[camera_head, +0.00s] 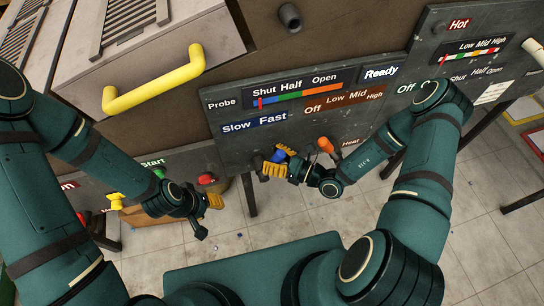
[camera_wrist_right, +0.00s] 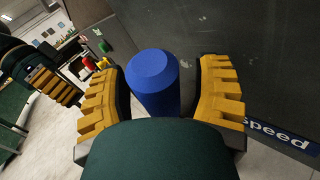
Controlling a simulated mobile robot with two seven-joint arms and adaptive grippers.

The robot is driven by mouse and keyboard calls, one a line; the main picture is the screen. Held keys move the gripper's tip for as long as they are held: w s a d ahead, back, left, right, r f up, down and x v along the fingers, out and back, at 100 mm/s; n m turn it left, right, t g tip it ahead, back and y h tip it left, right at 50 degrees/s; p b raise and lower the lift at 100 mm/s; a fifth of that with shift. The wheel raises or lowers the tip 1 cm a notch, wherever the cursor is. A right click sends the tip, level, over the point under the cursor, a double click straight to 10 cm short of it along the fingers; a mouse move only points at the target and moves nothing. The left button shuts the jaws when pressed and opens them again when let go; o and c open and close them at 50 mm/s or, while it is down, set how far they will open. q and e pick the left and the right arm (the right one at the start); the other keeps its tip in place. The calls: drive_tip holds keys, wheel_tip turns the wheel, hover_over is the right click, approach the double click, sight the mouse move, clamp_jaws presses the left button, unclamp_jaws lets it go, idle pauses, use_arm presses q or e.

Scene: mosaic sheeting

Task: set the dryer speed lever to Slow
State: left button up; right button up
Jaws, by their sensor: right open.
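The speed lever shows as a blue knob (camera_head: 278,156) below the blue "Slow Fast" label (camera_head: 255,121), under the "Fast" end in the head view. My right gripper (camera_head: 276,161) is open with its yellow fingers on either side of the knob. In the right wrist view the blue knob (camera_wrist_right: 153,82) stands between the two fingers (camera_wrist_right: 160,98); whether they touch it is unclear. The lever's base is hidden. My left gripper (camera_head: 207,213) is low at the left, apart from the lever; its opening is unclear.
An orange-tipped lever (camera_head: 326,146) stands close to the right of my right gripper, by the "Heat" label. Red (camera_head: 206,179) and green buttons sit on the lower panel near my left gripper. A yellow handle (camera_head: 155,82) juts out at upper left.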

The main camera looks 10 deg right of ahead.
clamp_jaws()
use_arm(q)
drive_tip(key=shift+w+a, duration=0.1)
drive_tip(key=shift+a, duration=0.1)
idle(0.3)
use_arm(e)
drive_tip(key=shift+a, duration=0.1)
use_arm(q)
drive_tip(key=shift+a+r, duration=0.15)
drive_tip(key=shift+a, duration=0.3)
drive_tip(key=shift+a, duration=0.1)
